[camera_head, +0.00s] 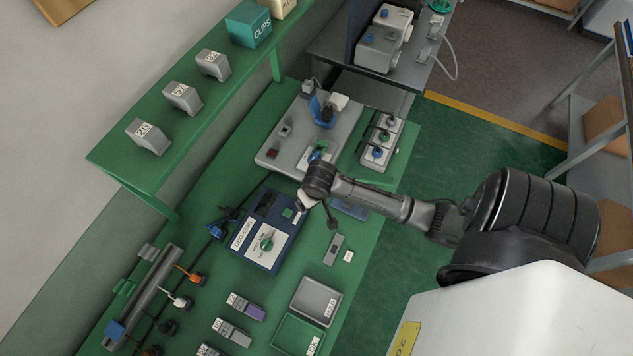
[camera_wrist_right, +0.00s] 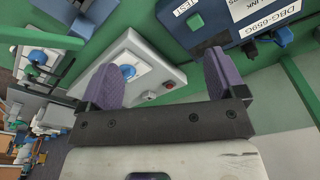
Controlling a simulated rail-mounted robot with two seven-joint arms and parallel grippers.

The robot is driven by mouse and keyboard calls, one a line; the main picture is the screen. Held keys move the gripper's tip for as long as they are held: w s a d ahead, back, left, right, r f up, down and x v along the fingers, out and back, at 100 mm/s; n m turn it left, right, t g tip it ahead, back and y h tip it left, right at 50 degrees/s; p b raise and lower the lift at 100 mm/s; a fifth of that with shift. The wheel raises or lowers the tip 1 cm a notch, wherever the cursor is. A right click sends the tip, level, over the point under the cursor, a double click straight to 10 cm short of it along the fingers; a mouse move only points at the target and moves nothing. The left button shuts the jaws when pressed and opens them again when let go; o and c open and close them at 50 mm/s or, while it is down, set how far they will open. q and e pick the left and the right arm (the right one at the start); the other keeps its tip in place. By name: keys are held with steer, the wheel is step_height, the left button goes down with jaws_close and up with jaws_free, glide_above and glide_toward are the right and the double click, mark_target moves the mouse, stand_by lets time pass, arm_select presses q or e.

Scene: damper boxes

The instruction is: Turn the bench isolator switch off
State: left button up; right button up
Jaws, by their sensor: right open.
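My right arm comes in from the right in the head view, and its gripper (camera_head: 306,200) is above the bench, beside the blue test box. In the right wrist view the right gripper (camera_wrist_right: 160,78) is open, with two purple pads apart and nothing between them. Beyond the pads is a pale grey unit with a blue round knob (camera_wrist_right: 127,71) and a red button (camera_wrist_right: 168,84). In the head view a grey base plate (camera_head: 272,166) carries a small red part (camera_head: 272,153). I cannot tell which control is the bench isolator switch. My left gripper is not in view.
A three-knob panel (camera_head: 372,166) is at the right edge. Grey and green trays (camera_head: 300,305) lie in front. A green shelf (camera_head: 110,163) overhangs the left side.

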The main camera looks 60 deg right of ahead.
steer(key=shift+s+a+r+n+p, duration=0.3)
steer(key=shift+s+a+r+n, duration=0.3)
steer(key=shift+s+a, duration=0.3)
steer(key=shift+w, duration=0.1)
steer(key=a+r+n+t+p, duration=0.1)
steer(key=a+r+n+t, duration=0.3)
steer(key=r+n, duration=0.45)
steer(key=s+a+r+m+g+p, duration=0.1)
steer(key=s+a, duration=0.4)
steer(key=s, duration=0.6)
step_height(320, 180, up, 2)
steer(key=shift+a+r+m+g+y+p, duration=0.2)
steer(key=shift+m+g+y+p, duration=0.15)
steer(key=shift+m+p, duration=0.65)
